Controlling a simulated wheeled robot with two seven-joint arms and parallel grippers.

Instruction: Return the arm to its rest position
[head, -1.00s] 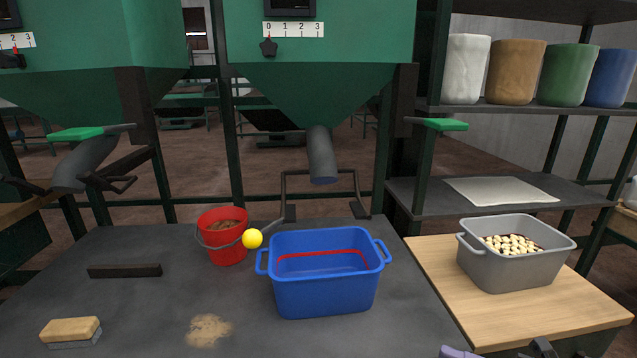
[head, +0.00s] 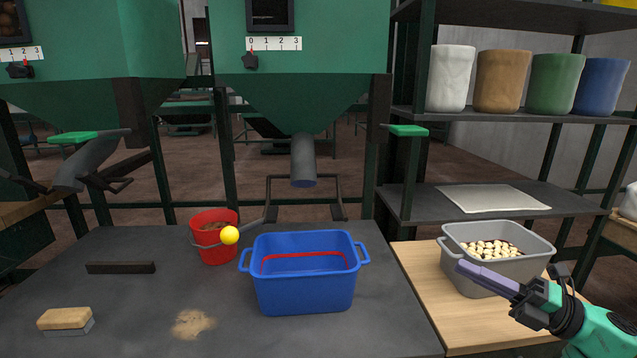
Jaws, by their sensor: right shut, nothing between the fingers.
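My right gripper (head: 478,272) comes in from the lower right in the head view. Its purple-grey fingers are shut with nothing seen between them. It is in front of the grey bin (head: 515,239), overlapping its lower left in the picture; I cannot tell whether they touch. The bin holds several pale pieces and stands on the wooden table (head: 417,272). My left gripper is out of view.
A blue bin (head: 305,287) with a red line inside stands on the dark table (head: 380,330). A hopper spout (head: 303,160) hangs above.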

